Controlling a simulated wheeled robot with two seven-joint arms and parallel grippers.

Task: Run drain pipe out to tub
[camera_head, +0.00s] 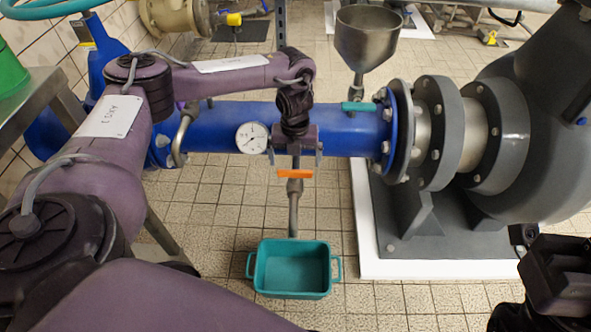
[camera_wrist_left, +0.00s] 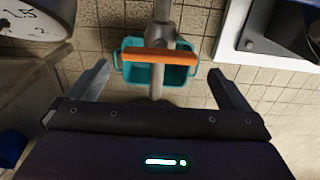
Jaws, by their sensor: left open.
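A teal tub (camera_head: 292,271) with side handles stands on the floor below the blue pipe (camera_head: 345,128). A thin grey drain pipe (camera_head: 293,211) hangs down towards the tub. Its orange valve lever (camera_head: 294,174) lies crosswise to it. My left gripper (camera_head: 294,158) is in front of the blue pipe, just above the lever, open and empty. In the left wrist view the lever (camera_wrist_left: 158,56) lies ahead between the open fingers, with the tub (camera_wrist_left: 132,74) beyond. A dark part of my right arm shows at the lower right; its jaws cannot be made out.
A round gauge (camera_head: 252,138) sits on the blue pipe just left of my left gripper. A metal funnel (camera_head: 367,40) and a teal lever (camera_head: 358,107) are to the right. A grey pump (camera_head: 530,130) fills the right side. Tiled floor around the tub is clear.

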